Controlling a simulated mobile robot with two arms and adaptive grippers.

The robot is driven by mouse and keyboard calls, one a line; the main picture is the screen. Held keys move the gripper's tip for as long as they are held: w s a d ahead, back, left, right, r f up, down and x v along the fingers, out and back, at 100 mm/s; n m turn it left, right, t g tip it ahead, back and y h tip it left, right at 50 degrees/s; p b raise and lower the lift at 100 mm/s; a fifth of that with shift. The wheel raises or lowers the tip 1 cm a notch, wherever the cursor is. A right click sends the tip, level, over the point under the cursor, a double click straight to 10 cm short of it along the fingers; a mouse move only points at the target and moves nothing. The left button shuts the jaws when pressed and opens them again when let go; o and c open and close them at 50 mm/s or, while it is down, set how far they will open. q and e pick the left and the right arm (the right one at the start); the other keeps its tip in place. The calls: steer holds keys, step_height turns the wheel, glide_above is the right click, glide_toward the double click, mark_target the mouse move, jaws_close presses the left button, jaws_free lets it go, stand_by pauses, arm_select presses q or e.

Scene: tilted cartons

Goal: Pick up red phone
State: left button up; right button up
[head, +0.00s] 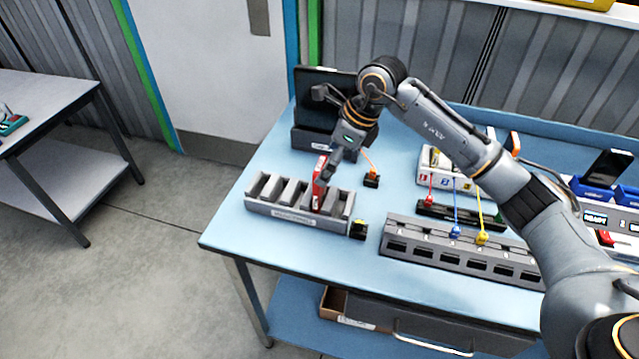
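The red phone (318,188) stands upright in a slot of the grey slotted rack (291,214) near the table's left front corner. My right arm reaches in from the right, and its gripper (328,172) points down at the upper part of the phone. The fingers overlap the phone in this view and partly hide it. They are too small and too dark to tell whether they are closed on it. My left gripper is not in view.
The blue-topped table (225,224) holds a dark upright screen (328,98) behind the rack. A grey row of sockets (455,252) and colored cables stand to the right. The table's left edge is clear.

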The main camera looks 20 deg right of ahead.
mark_target(320, 188)
steer(key=p+x, duration=0.2)
steer(key=x, duration=0.3)
steer(key=shift+a+f+p, duration=0.1)
steer(key=shift+p, duration=0.25)
steer(key=c, duration=1)
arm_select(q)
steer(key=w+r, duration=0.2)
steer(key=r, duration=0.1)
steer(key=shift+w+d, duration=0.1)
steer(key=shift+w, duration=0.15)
arm_select(e)
steer(key=shift+c, duration=0.8)
